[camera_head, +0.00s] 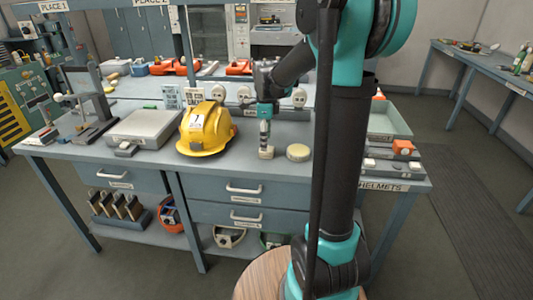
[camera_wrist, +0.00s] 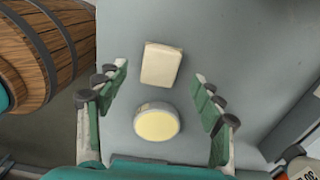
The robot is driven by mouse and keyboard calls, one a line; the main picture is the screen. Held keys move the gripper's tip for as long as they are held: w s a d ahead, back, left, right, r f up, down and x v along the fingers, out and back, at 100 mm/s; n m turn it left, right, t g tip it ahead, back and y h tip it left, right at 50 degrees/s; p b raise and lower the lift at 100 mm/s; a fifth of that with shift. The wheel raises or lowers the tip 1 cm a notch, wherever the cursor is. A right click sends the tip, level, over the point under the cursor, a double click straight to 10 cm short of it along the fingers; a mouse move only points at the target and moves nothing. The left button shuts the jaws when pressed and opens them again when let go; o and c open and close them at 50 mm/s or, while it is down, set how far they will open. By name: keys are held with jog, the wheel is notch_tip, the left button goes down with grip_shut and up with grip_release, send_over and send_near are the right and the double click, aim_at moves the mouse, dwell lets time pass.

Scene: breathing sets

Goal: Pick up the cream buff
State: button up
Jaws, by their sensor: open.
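A round cream pad (camera_head: 298,152), which looks like the cream buff, lies flat on the workbench (camera_head: 330,182). It shows in the wrist view (camera_wrist: 157,124) with a pale yellow top, low between the two fingers. A pale rectangular block (camera_head: 266,153) stands beside it, to its left in the head view. The block also shows in the wrist view (camera_wrist: 161,65), above the pad in the picture. My gripper (camera_head: 265,128) points down over the bench near the block, left of the pad in the head view. Its fingers (camera_wrist: 160,88) are spread and hold nothing.
A yellow helmet (camera_head: 205,130) stands on the bench left of my gripper. A grey box (camera_head: 148,127) is farther left. A tray (camera_head: 388,120) and an orange item (camera_head: 403,147) are at the right. A wooden barrel-like thing (camera_wrist: 45,45) stands off the bench edge.

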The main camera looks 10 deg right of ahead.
jog(key=shift+d+f, duration=0.15)
jog(key=shift+f, duration=2.2)
jog(key=shift+c, duration=0.6)
jog(key=c, duration=1)
jog(key=shift+r, duration=0.15)
notch_tip(320, 180, up, 20)
jog(key=shift+f, duration=0.1)
